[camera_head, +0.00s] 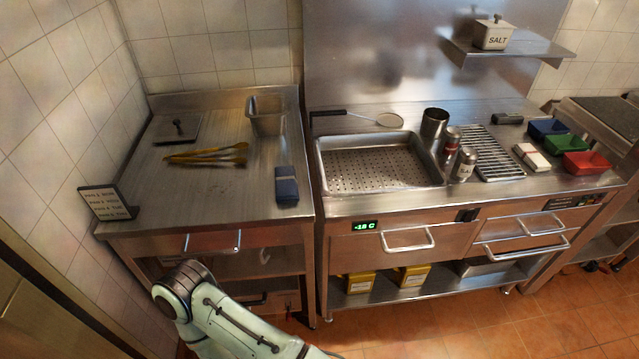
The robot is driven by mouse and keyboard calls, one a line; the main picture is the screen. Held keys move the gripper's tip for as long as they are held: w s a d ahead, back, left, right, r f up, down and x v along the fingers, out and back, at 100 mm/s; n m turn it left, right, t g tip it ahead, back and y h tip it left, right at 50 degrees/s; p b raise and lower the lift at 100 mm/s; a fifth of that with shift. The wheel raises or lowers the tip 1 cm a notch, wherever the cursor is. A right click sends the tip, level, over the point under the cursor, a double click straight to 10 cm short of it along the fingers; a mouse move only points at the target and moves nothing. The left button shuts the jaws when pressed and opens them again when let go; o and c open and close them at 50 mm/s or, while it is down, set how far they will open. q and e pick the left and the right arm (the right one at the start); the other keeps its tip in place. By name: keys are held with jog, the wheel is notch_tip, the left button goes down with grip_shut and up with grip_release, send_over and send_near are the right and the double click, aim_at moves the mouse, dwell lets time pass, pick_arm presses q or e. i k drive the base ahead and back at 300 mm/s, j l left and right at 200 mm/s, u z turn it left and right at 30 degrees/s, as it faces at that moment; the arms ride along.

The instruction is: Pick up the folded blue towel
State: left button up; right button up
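The folded blue towel (286,186) lies flat near the front right corner of the left steel counter (218,203). It is a narrow dark blue bundle with a lighter band across it. Nothing is touching it from above. A pale green link of my own arm shows at the bottom of the head view, in front of and below the counter. Neither of my grippers can be seen in this view.
Yellow tongs (207,156), a flat press (178,128), a steel container (266,115) and a menu sign (106,202) share the left counter. A perforated pan (375,162) stands right of the towel across a gap. The counter left of the towel is clear.

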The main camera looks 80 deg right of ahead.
aim_at(286, 181)
jog(key=z, duration=2.7)
jog(key=j+z, duration=0.15)
